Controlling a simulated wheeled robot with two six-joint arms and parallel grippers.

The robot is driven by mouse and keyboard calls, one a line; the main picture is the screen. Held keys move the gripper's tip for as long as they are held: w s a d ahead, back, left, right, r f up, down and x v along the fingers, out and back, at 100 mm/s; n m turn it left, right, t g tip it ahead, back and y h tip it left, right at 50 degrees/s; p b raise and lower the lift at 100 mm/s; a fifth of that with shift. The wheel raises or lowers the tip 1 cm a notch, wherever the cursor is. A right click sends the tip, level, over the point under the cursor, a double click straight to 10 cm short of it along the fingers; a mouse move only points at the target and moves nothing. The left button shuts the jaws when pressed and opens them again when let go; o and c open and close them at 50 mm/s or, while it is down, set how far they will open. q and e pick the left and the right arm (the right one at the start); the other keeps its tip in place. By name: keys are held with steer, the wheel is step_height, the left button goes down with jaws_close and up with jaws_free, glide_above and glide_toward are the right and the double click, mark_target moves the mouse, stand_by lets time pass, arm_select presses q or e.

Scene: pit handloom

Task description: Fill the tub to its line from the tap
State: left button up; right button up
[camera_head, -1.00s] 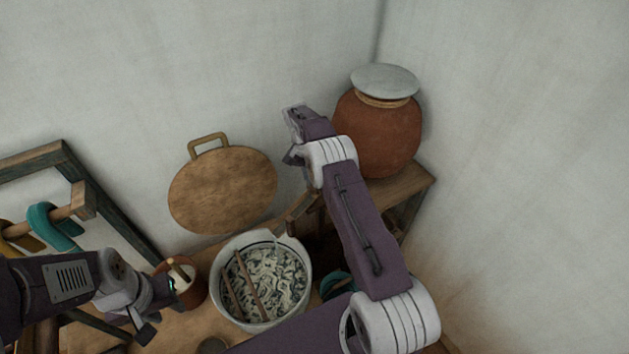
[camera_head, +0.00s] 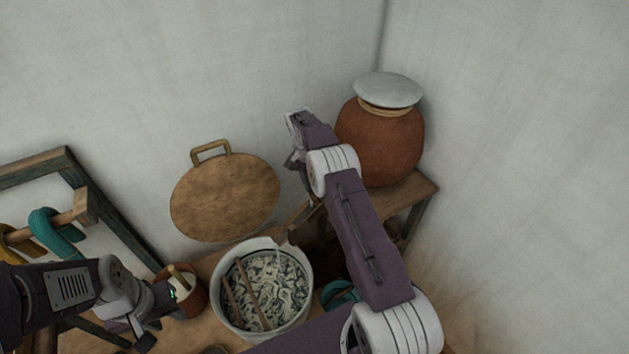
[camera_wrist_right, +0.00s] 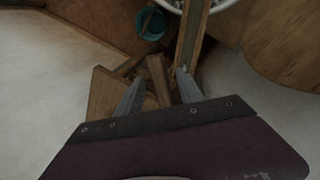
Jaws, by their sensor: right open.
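The tub (camera_head: 308,300) is a white round vessel on the wooden bench in the head view. It holds pale, dark-streaked contents, with wooden sticks lying across the top. A thin pale streak, perhaps water, shows at its back rim. A wooden spout (camera_head: 304,217), which may be the tap, shows above the tub's back right; it also shows in the right wrist view (camera_wrist_right: 192,45). My right gripper (camera_wrist_right: 158,92) is open, its fingers either side of a short wooden piece (camera_wrist_right: 158,78); contact is unclear. My left gripper (camera_head: 158,318) is beside a brown cup; its jaw opening is unclear. The fill line is not distinguishable.
The brown cup (camera_head: 195,300) holds a wooden stick. A clay pot (camera_head: 378,142) with a grey lid stands on a wooden stand (camera_head: 420,190). A round wooden board (camera_head: 225,195) leans on the wall. A teal item (camera_head: 340,293) lies right of the tub. A frame with coloured hanks stands left.

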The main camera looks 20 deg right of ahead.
step_height(320, 180, up, 8)
steer(key=w+a+p, duration=0.1)
steer(key=p, duration=0.2)
steer(key=shift+w+r, duration=0.1)
stand_by(3.6)
